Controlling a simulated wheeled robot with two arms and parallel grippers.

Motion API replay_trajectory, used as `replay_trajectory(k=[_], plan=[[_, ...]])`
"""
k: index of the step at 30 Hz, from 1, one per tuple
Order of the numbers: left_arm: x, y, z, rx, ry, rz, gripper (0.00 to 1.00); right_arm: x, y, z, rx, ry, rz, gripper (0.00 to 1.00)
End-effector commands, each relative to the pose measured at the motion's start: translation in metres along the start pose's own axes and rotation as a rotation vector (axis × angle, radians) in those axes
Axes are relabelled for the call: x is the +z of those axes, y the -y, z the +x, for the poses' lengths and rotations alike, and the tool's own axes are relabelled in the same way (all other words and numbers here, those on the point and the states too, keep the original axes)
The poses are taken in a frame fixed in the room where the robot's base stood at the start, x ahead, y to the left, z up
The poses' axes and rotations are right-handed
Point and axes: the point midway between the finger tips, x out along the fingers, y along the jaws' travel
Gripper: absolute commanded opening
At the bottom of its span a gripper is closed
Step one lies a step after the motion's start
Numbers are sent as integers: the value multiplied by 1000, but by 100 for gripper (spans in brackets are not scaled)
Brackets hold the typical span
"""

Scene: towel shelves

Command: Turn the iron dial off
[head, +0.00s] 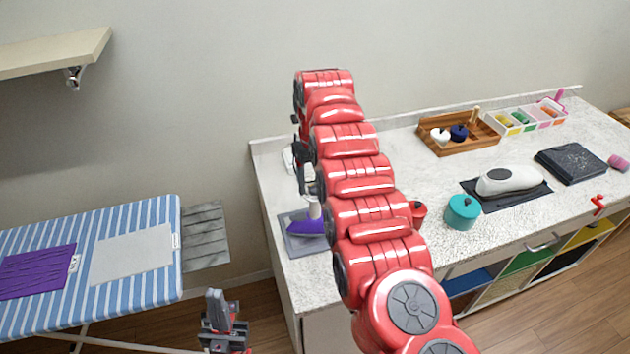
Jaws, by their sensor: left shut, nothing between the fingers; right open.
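The iron (307,227), with a purple body and a pale upper part, rests on a grey pad (296,246) at the left end of the counter. My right arm reaches across the counter and covers part of the iron. My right gripper (308,182) is just above the iron, open, and partly hidden behind the arm; I cannot tell whether it touches the iron. The dial cannot be made out. My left gripper (221,306) is low in front of the counter, left of its corner, shut and empty, away from the iron.
A striped ironing board (130,219) with a purple cloth (38,271) stands at left. A red pot and a teal pot (462,212) sit right of my arm.

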Motion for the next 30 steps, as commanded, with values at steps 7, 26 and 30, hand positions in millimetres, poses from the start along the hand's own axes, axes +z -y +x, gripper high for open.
replay_trajectory(k=[7, 26, 30], plan=[[1, 0, -4, 0, 0, 0, 0, 0, 2, -25, -1, 1, 2, 71], [-20, 6, 121, 0, 0, 0, 0, 0, 0, -159, -1, 0, 0, 71], [-22, 6, 132, 0, 0, 0, 0, -1, 0, -170, 0, -1, 0, 71]])
